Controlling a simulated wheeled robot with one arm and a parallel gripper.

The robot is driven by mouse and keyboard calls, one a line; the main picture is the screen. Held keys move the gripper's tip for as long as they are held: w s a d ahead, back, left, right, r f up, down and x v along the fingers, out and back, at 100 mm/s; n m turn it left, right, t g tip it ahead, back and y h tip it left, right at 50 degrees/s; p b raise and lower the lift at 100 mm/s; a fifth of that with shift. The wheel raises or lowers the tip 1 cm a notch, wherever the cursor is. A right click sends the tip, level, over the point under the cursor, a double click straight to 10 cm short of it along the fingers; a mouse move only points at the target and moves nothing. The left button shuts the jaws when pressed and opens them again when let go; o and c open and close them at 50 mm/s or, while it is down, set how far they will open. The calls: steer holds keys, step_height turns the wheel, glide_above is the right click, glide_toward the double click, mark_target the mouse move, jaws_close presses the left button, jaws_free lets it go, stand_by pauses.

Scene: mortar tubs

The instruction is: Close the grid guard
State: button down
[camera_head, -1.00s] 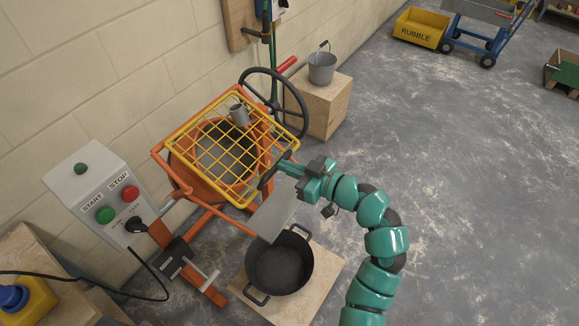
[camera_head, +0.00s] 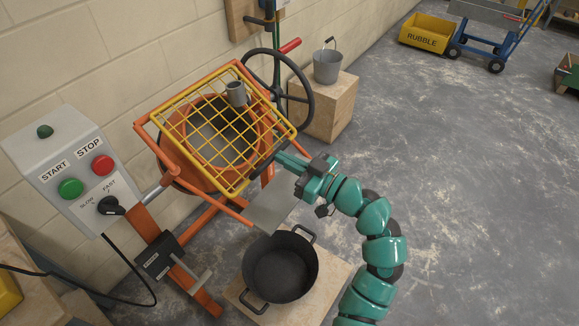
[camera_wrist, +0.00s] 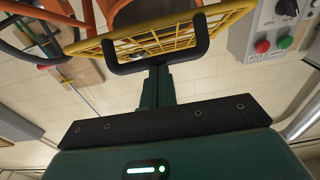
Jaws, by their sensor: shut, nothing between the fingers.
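The grid guard (camera_head: 181,153) is a yellow wire frame over the mouth of the orange mixer drum (camera_head: 182,178). Whether it sits flush on its frame I cannot tell. A dark handle sticks out from its right-hand front edge; the handle (camera_wrist: 155,64) spans the top middle of the wrist view, with yellow grid bars behind it. My gripper (camera_head: 283,158) is teal, shut and empty, with its tips right at this handle. In the wrist view my gripper's fingers (camera_wrist: 158,82) end at the handle's bar; whether they touch it I cannot tell.
A grey cup (camera_head: 236,93) is at the grid's upper part. A black handwheel (camera_head: 311,95) stands behind. A control box (camera_head: 78,165) is at left. A black tub (camera_head: 280,268) sits below the chute (camera_head: 268,212). A bucket (camera_head: 327,66) stands on a wooden block.

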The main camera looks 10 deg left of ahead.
mark_target(262, 157)
steer(key=shift+t+y, duration=0.3)
steer(key=shift+y, duration=0.6)
steer(key=shift+w+a+f+b, duration=0.1)
steer(key=shift+a+f+b, duration=0.15)
steer(key=shift+f+b, duration=0.9)
steer(key=shift+w+a+f+b, duration=0.1)
steer(key=shift+a+f+b, duration=0.25)
steer(key=shift+b, duration=1.45)
steer(key=shift+w+a+f+b, duration=0.1)
steer(key=shift+a+f+b, duration=0.1)
steer(key=shift+f+b, duration=0.95)
steer(key=shift+r+b, duration=0.35)
steer(key=shift+b, duration=0.05)
steer(key=shift+d+r, duration=0.1)
steer(key=shift+r, duration=0.05)
